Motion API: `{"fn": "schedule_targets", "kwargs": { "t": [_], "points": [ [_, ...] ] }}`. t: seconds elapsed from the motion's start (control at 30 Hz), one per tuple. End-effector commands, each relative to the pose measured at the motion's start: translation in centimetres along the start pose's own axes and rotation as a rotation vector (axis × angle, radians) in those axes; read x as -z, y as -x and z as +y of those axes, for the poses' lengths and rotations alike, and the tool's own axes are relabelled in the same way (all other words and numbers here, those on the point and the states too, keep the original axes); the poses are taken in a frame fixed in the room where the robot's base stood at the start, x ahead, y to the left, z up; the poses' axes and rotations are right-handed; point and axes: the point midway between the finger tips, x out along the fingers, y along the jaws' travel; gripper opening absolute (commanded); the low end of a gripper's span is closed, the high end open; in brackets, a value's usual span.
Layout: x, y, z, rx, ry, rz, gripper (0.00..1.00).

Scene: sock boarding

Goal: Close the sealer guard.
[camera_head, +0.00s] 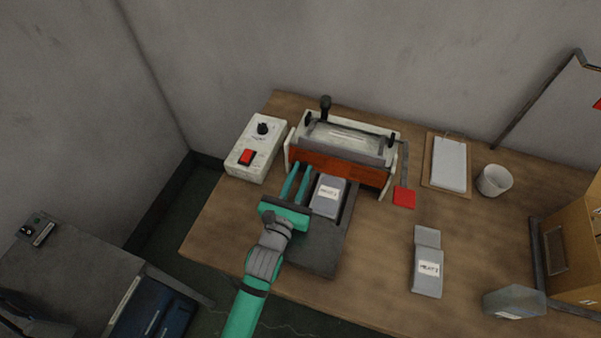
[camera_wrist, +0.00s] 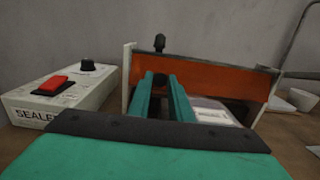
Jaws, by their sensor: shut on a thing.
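The sealer (camera_head: 345,133) stands at the back of the wooden table. Its orange-red guard (camera_head: 345,168) spans the front between two pale end plates, and it also shows in the wrist view (camera_wrist: 215,82). My gripper (camera_head: 297,168) reaches in from the front, with its two green fingers (camera_wrist: 160,80) at the left part of the guard. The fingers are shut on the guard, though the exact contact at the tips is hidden. A grey labelled pouch (camera_head: 328,197) lies on the dark tray (camera_head: 318,255) just right of the fingers, its far end close under the guard.
A control box (camera_head: 255,150) with a red switch stands left of the sealer. A second pouch (camera_head: 428,265), a clipboard (camera_head: 447,165), a white cup (camera_head: 494,180) and a cardboard box (camera_head: 575,250) are farther right.

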Motion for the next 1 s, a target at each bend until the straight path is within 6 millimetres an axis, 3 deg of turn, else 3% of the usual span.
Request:
{"fn": "schedule_targets", "kwargs": {
  "t": [0.3, 0.33, 0.4, 0.77, 1.0],
  "points": [
    [0.4, 0.0, -0.1, 0.002, 0.002, 0.009, 0.00],
    [0.4, 0.0, -0.1, 0.002, 0.002, 0.009, 0.21],
    [0.4, 0.0, -0.1, 0.002, 0.002, 0.008, 0.37],
    [0.2, 0.2, 0.0, 0.001, 0.000, 0.004, 0.37],
    [0.2, 2.6, 0.1, -0.002, 0.000, 0.005, 0.37]
  ]
}}
